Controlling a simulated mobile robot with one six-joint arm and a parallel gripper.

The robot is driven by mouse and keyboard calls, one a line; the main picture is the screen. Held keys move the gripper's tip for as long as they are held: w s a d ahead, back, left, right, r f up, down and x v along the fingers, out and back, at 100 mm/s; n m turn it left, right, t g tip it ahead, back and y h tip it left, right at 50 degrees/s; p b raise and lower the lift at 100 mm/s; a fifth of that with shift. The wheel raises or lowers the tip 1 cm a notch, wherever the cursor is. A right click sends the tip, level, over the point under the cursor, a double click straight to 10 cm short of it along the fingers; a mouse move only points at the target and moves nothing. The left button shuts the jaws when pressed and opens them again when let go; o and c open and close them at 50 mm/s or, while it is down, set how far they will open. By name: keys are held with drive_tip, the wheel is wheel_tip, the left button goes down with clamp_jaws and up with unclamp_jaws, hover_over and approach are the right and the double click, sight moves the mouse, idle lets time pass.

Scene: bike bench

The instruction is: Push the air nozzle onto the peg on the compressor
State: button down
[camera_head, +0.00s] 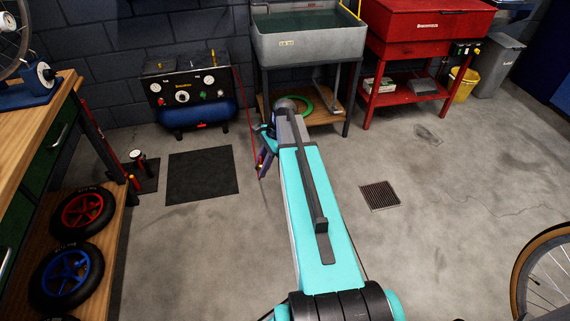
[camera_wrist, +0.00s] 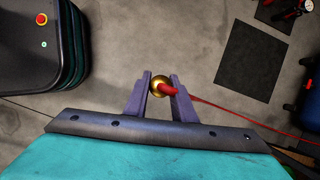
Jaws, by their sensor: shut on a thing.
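The compressor (camera_head: 190,92), with a black front panel, gauges and a blue tank, stands against the back wall in the head view. I cannot clearly make out which part on its top is the peg. My gripper (camera_head: 264,160) is in front of it and to the right, mostly behind my teal arm. In the wrist view my gripper (camera_wrist: 160,82) is shut on the air nozzle (camera_wrist: 168,89), which shows a brass end and a red body between the two purple fingers. A red hose (camera_wrist: 230,107) runs from the nozzle to the right. The compressor's blue tank shows at the right edge there.
A black floor mat (camera_head: 203,175) lies in front of the compressor. A grey sink (camera_head: 307,37) and a red parts washer (camera_head: 425,35) stand to the right. A wooden workbench (camera_head: 70,120) with wheels on its shelf is at the left. The middle floor is open.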

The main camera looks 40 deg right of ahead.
drive_tip(key=a+r+n+g+p, duration=0.2)
drive_tip(key=a+r+n, duration=0.3)
drive_tip(key=a, duration=0.7)
drive_tip(key=a+r+n+g+h+p, duration=0.1)
drive_tip(key=a+r+n+p, duration=0.4)
drive_tip(key=a, duration=0.6)
wheel_tip(320, 180, up, 3)
drive_tip(key=shift+w+a+f+g, duration=0.1)
drive_tip(key=shift+w+a+g, duration=0.25)
drive_tip(key=shift+w+g, duration=0.1)
